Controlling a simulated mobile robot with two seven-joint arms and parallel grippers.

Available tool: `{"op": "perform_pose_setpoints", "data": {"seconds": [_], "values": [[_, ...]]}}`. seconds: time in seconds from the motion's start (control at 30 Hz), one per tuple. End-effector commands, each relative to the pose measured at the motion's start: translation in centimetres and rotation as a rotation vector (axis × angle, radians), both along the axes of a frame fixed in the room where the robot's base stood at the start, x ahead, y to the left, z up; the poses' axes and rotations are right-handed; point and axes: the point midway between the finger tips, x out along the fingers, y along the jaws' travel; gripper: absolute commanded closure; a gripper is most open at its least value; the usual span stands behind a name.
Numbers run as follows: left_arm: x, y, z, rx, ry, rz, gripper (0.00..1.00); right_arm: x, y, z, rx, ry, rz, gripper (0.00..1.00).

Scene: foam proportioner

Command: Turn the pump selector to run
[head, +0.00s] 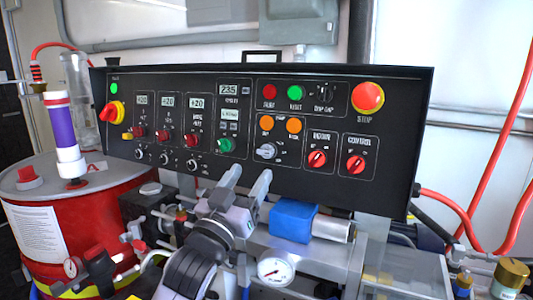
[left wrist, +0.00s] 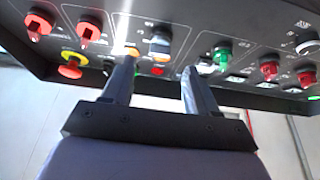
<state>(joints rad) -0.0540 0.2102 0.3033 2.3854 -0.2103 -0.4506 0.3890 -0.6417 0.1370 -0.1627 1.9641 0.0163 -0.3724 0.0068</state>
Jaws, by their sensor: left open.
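The pump selector is a grey knob (head: 266,150) below two orange lights, in the middle of the black control panel (head: 330,205). Its pointer lies roughly sideways; I cannot read its position labels. My left gripper (head: 250,177) is open, with its two fingers pointing up at the panel just below the selector and slightly left of it. Nothing is between the fingers. In the left wrist view the grey selector (left wrist: 160,42) shows beyond and between the open fingertips (left wrist: 157,72), apart from them. My right gripper is not in view.
Red HEATER-area knobs (head: 317,158) and a control knob (head: 356,164) sit right of the selector; a green knob (head: 226,145) is close on its left. A red stop button (head: 367,97) is upper right.

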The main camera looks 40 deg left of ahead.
Motion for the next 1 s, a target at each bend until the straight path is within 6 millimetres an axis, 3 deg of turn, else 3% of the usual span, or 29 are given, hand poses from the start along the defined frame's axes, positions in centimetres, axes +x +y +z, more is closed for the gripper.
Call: {"op": "perform_pose_setpoints", "data": {"seconds": [0.5,0.87,0.93,1.0], "values": [[5.4,1.7,2.4,0.001,0.0,-0.001,0.42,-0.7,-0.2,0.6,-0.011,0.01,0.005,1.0],[5.8,1.9,2.5,0.001,0.001,0.0,0.42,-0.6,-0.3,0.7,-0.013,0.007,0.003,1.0],[5.8,1.9,2.5,0.001,0.001,0.0,0.58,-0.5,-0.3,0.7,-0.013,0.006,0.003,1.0],[5.8,1.9,2.5,0.001,0.001,0.0,0.81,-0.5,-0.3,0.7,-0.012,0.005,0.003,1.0]]}}
